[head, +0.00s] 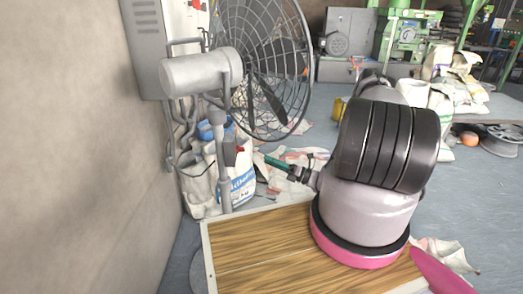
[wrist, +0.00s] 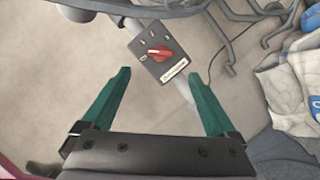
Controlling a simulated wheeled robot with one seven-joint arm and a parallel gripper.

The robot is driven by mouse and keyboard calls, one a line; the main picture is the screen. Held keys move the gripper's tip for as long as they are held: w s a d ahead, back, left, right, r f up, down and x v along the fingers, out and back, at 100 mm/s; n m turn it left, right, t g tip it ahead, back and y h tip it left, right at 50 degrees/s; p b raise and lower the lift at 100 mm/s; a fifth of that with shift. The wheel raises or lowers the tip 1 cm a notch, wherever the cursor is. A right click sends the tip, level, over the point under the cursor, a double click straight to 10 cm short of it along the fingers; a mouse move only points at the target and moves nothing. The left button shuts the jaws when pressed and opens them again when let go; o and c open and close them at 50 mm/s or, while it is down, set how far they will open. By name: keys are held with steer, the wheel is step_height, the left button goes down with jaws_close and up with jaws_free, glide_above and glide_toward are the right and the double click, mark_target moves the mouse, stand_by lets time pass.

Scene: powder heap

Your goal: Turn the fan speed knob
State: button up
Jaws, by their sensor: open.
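The red fan speed knob (head: 240,149) sits on a small dark control box (head: 230,152) on the stand of the grey caged fan (head: 200,72). In the wrist view the knob (wrist: 160,52) is clear to see, with white marks around one side and a white label below it. My gripper (head: 268,160) has green fingers and is just right of the knob in the head view. In the wrist view my gripper (wrist: 160,75) is open and empty, and the knob lies beyond the fingertips, roughly centred between them. No contact shows.
White sacks (head: 205,185) lean around the fan stand; one sack (wrist: 295,85) shows at the right of the wrist view. A wooden-topped surface (head: 265,255) lies below my arm. A bare wall (head: 80,130) is at left. Green machinery (head: 405,35) stands at the back.

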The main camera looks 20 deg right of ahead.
mark_target(241, 149)
steer(key=x, duration=1)
steer(key=shift+w+a, duration=0.15)
steer(key=shift+w, duration=0.1)
steer(key=shift+r, duration=0.1)
steer(key=c, duration=1.4)
steer(key=shift+o, duration=0.2)
steer(key=shift+m+h, duration=0.4)
steer(key=shift+m, duration=0.1)
steer(key=m+h, duration=0.1)
steer(key=m, duration=0.2)
steer(key=m+h, duration=0.1)
steer(key=m, duration=0.2)
steer(key=m+h, duration=0.1)
steer(key=m, duration=0.2)
steer(key=shift+s+r+m+h, duration=0.1)
steer(key=shift+r+m+h, duration=0.2)
steer(key=shift+m, duration=0.1)
steer(key=shift+f, duration=0.1)
